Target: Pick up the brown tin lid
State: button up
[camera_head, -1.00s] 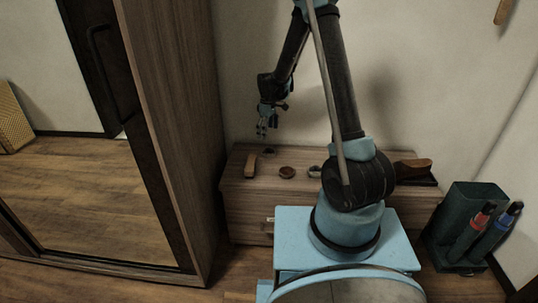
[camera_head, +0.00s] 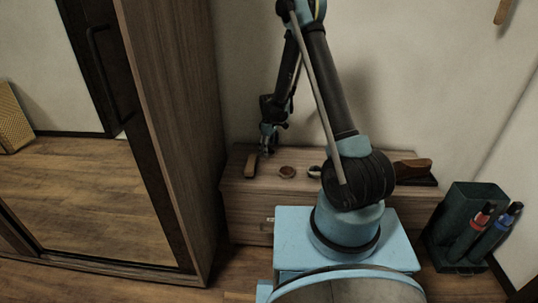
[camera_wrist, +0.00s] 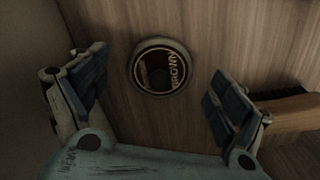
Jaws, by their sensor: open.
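The brown tin lid (camera_wrist: 160,68) is a dark disc with a pale worn rim and the word BROWN in light lettering. It lies flat on the wooden top of a low cabinet (camera_wrist: 150,118). In the wrist view my gripper (camera_wrist: 158,98) is open, with one finger on each side of the lid and the lid a little above the line between the fingertips. Nothing is held, and no finger touches the lid. In the head view my gripper (camera_head: 267,150) is low over the back left of the cabinet top, and it appears to cover the lid.
A wooden-handled brush (camera_head: 412,167) lies farther right. A tall wardrobe (camera_head: 175,130) stands left.

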jog(key=shift+f, duration=0.65)
jog(key=c, duration=0.9)
jog(key=shift+c, duration=0.2)
jog(key=shift+r, duration=0.2)
